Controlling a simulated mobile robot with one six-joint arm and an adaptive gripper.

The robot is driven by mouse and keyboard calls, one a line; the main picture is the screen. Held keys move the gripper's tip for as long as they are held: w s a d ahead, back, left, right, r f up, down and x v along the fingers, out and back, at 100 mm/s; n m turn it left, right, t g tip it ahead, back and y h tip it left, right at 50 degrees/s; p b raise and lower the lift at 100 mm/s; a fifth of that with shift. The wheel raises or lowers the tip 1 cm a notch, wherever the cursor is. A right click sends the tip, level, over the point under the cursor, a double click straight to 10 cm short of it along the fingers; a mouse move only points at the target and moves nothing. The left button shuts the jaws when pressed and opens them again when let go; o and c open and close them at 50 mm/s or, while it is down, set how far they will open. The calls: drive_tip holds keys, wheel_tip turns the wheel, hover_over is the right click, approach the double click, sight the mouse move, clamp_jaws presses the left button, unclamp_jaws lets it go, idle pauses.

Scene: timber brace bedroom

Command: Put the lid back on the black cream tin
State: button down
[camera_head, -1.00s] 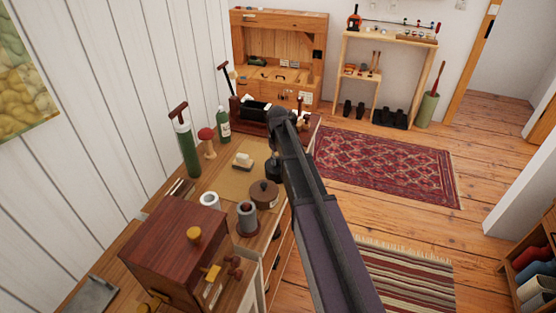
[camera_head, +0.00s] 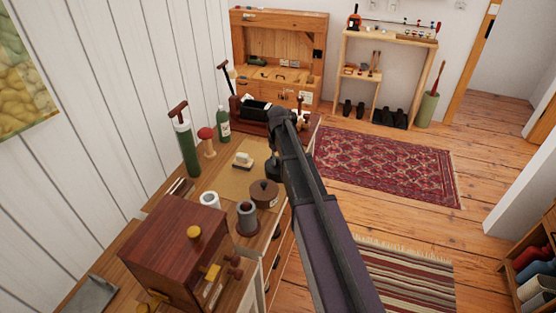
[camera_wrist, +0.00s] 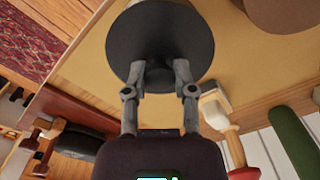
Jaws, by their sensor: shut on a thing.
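My gripper (camera_wrist: 159,82) is shut on the knob of a round black lid (camera_wrist: 160,42) in the wrist view. The lid lies flat-side away from the wrist, above the tan mat (camera_wrist: 80,75). In the head view a dark round shape (camera_head: 272,168) shows at the end of my arm, near the mat's right edge, partly hidden by the arm. I cannot make out the black tin apart from the lid; its body may be hidden beneath. A small pale grey patch shows past the lid's top edge in the wrist view, and I cannot tell what it is.
A brown lidded pot (camera_head: 264,193) stands close by on the mat. A black roll (camera_head: 256,109) lies behind.

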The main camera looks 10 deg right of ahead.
drive_tip(key=shift+c, duration=1.8)
unclamp_jaws()
drive_tip(key=o, duration=0.4)
drive_tip(key=shift+c, duration=0.2)
drive_tip(key=shift+r, duration=0.1)
drive_tip(key=shift+r+p, duration=3.4)
drive_tip(key=shift+p, duration=0.1)
clamp_jaws()
